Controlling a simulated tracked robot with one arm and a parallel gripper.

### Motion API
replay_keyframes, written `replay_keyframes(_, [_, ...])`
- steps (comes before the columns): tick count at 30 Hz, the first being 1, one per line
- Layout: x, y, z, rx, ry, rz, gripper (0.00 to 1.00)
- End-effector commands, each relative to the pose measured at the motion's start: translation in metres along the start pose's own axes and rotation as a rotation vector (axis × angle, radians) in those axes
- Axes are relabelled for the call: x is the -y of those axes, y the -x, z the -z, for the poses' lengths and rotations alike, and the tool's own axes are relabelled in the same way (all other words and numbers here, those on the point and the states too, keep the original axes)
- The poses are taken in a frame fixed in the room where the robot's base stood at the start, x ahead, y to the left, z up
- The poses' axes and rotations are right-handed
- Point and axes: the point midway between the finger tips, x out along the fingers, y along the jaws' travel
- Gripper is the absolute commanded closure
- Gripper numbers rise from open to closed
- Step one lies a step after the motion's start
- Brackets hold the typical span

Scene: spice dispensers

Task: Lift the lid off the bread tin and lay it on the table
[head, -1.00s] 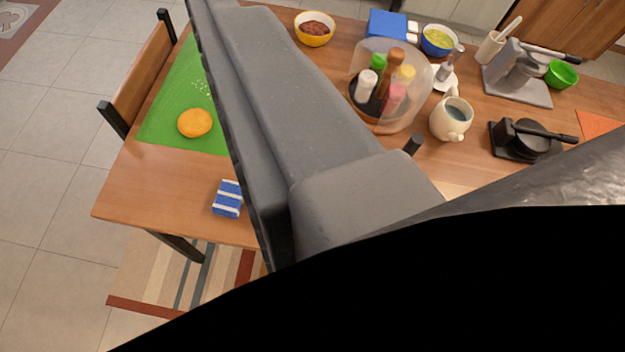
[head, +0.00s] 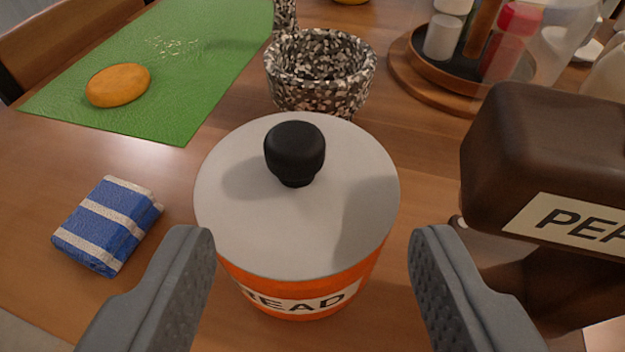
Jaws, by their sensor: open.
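The bread tin (head: 312,303) is orange with a label that reads "EAD" in part, and stands upright on the wooden table (head: 190,165). Its round grey lid (head: 335,225) sits on top, with a black knob (head: 295,150) in the middle. My gripper (head: 312,245) is open and empty. Its two grey fingers show at the lower left and lower right, on either side of the tin's near part. The knob lies beyond the fingertips in the picture. I cannot tell the fingers' exact height above the lid.
A speckled bowl (head: 320,80) is just behind the tin. A folded striped cloth (head: 108,222) lies at left, and a green mat (head: 190,75) with an orange round (head: 118,85) behind it. Bare table shows between tin and cloth.

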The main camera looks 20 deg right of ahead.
Motion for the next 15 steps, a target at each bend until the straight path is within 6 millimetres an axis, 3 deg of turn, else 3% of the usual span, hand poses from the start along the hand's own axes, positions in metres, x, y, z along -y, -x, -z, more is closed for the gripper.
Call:
replay_keyframes(9, [0.001, -0.046, -0.001, 0.000, 0.000, 0.000, 0.46])
replay_keyframes(15, [0.001, -0.064, -0.002, 0.004, 0.000, 0.001, 0.46])
